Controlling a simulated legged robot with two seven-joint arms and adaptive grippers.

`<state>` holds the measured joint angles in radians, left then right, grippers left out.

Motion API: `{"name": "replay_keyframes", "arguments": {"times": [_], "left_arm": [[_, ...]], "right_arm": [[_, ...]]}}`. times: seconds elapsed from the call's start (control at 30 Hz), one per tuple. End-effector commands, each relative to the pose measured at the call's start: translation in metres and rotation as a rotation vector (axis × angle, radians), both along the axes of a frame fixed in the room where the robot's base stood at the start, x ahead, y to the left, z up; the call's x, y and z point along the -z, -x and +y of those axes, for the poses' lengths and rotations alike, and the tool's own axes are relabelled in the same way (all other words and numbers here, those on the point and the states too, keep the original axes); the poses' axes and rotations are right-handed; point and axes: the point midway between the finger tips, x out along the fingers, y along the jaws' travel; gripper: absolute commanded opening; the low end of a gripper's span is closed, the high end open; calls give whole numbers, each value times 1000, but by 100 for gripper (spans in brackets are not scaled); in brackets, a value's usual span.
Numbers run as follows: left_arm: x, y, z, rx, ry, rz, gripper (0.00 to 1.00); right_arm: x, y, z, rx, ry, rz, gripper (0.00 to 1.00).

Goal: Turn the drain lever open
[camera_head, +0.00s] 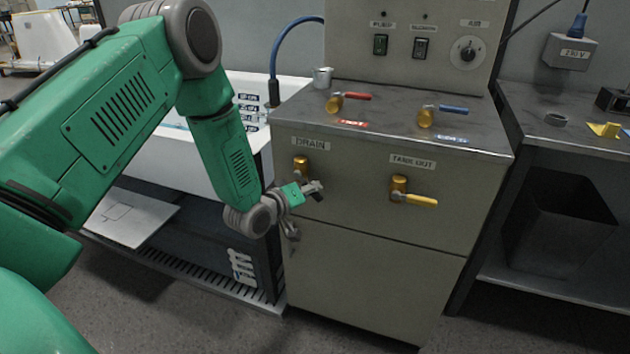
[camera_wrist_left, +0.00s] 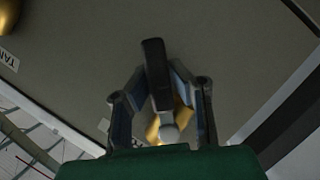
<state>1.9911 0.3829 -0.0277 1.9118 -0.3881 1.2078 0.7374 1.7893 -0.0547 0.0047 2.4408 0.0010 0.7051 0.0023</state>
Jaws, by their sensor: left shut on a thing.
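The drain lever's gold valve body (camera_head: 301,164) is on the front of the grey cabinet, under the DRAIN label (camera_head: 310,145). My left gripper (camera_head: 311,190) is at this valve, just below and right of its body. In the left wrist view the gripper (camera_wrist_left: 160,78) has its two fingers closed in on the sides of a dark lever handle (camera_wrist_left: 153,52). Part of the gold valve body (camera_wrist_left: 182,112) shows behind the fingers. The handle is mostly hidden by the gripper in the head view. My right gripper is not in view.
The TANK OUT valve with its yellow handle (camera_head: 420,200) is to the right on the same cabinet front. Red (camera_head: 350,96) and blue (camera_head: 447,108) handled valves sit on the cabinet top. A white tub (camera_head: 180,155) stands left. A dark bin (camera_head: 560,220) is at right.

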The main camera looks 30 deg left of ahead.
Motion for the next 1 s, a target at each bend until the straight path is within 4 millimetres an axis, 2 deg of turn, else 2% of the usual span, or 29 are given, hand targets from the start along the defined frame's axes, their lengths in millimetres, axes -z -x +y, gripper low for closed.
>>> {"name": "replay_keyframes", "arguments": {"times": [0.2, 0.6, 1.0], "left_arm": [[5, 3, 8, 0, -201, 52, 0], [13, 7, 23, 2, -547, 134, 0], [16, 9, 34, 3, -752, 183, 0]], "right_arm": [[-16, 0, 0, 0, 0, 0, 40], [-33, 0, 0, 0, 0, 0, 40], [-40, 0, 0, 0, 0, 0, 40]]}}
